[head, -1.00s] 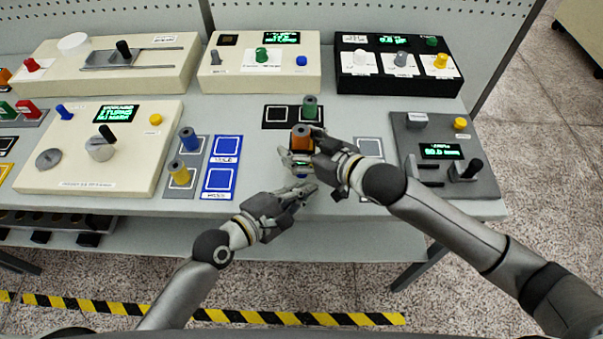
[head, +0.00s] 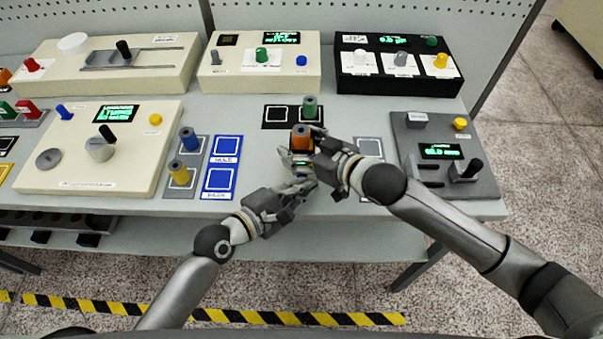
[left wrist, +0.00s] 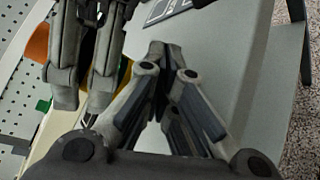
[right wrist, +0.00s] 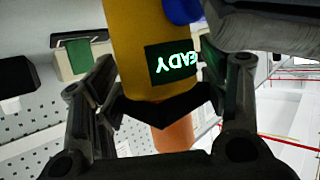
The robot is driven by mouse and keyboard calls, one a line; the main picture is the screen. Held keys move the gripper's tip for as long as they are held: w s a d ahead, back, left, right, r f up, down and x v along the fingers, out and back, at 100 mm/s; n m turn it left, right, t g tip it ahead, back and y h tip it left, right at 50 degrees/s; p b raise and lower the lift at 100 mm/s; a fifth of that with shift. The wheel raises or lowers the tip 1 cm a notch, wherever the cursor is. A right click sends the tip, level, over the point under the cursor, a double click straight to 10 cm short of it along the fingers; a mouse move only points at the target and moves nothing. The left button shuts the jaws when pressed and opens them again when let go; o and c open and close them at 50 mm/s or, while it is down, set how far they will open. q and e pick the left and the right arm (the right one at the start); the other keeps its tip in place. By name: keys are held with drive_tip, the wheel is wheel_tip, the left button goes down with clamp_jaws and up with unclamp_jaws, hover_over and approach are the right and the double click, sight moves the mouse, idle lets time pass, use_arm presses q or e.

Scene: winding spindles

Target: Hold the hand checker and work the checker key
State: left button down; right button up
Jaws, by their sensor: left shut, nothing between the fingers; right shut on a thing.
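The hand checker (head: 301,133) has an orange top in the head view. In the right wrist view its yellow body (right wrist: 135,50) carries a small dark screen with green letters ending in "EADY", upside down. A blue part, seemingly the checker key (right wrist: 182,10), sticks out beside the screen. My right gripper (head: 308,157) is shut on the checker and holds it up over the table front. My left gripper (head: 306,186) is shut and empty just below it; its closed fingertips show in the left wrist view (left wrist: 165,48). Whether they touch the key is hidden.
A green spindle (head: 310,107) stands on a dark pad behind the checker. Blue pads (head: 219,180) and blue and yellow spindles are to the left. A grey panel (head: 430,200) is at right, a cream panel (head: 135,180) at far left. The table's front edge is close below my grippers.

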sight(302, 212)
use_arm(q)
drive_tip(key=shift+w, duration=0.5)
use_arm(e)
drive_tip(key=shift+f, duration=0.2)
use_arm(q)
drive_tip(key=shift+s, duration=0.1)
idle(0.4)
drive_tip(key=shift+s, duration=0.8)
drive_tip(key=shift+s, duration=0.1)
drive_tip(key=shift+s, duration=2.45)
drive_tip(key=shift+w, duration=0.1)
use_arm(e)
drive_tip(key=o, duration=1.2)
drive_tip(key=shift+o, duration=0.3)
drive_tip(key=shift+r, duration=0.1)
